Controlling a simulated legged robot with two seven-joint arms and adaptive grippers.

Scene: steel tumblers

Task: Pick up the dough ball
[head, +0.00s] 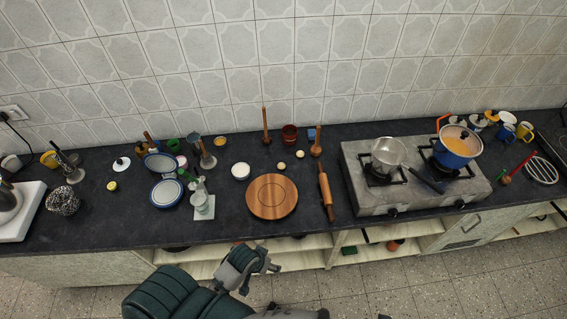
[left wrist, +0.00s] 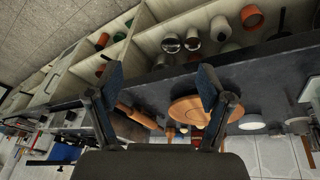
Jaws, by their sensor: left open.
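Two small pale balls that look like dough lie on the dark counter behind the round wooden board (head: 272,196): one dough ball (head: 281,166) just behind the board, the other dough ball (head: 300,154) farther back to the right. My left gripper (head: 272,263) is open and empty in front of the counter edge, below the board and well apart from the balls. In the left wrist view its two fingers (left wrist: 160,88) are spread, with the board (left wrist: 190,108) beyond them. A small pale spot near the board may be a ball. My right gripper is not in view.
A rolling pin (head: 326,192) lies right of the board, and a white bowl (head: 240,171) stands to its left. The stove (head: 415,202) with a steel pan and a blue pot is farther right. Open shelves (head: 290,252) lie below the counter edge.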

